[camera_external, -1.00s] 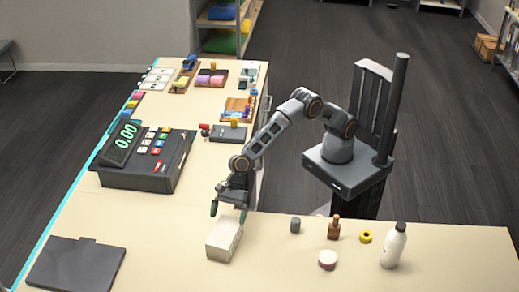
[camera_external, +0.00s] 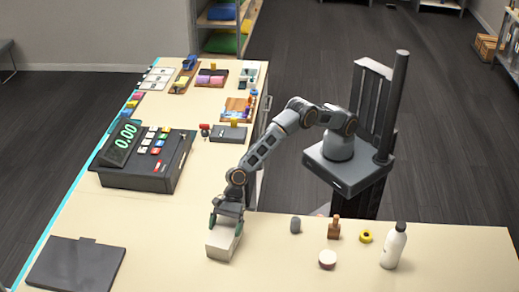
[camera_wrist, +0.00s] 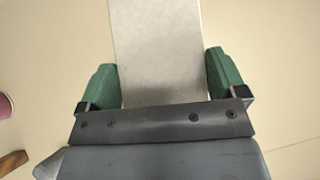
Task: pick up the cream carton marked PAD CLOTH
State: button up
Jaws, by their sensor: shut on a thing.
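The cream carton (camera_external: 220,246) stands on the counter in the lower middle of the external view. No marking on it can be read. My gripper (camera_external: 226,225) is over the end of the carton nearer the robot, with a finger on each side. In the wrist view the carton (camera_wrist: 158,50) runs up out of the frame between the two green fingertips of my gripper (camera_wrist: 160,82). The gripper is shut on it. The carton appears to rest on the counter still; its underside is hidden.
To the right stand a grey cylinder (camera_external: 295,225), a brown bottle (camera_external: 334,229), a round pale tub (camera_external: 327,259), a yellow ring (camera_external: 365,237) and a white bottle (camera_external: 394,246). A cash register (camera_external: 146,158) and a dark flat panel (camera_external: 76,265) are left. The counter (camera_external: 160,232) is bare around the carton.

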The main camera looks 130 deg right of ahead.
jog(key=shift+c, duration=0.7)
jog(key=shift+r, duration=0.1)
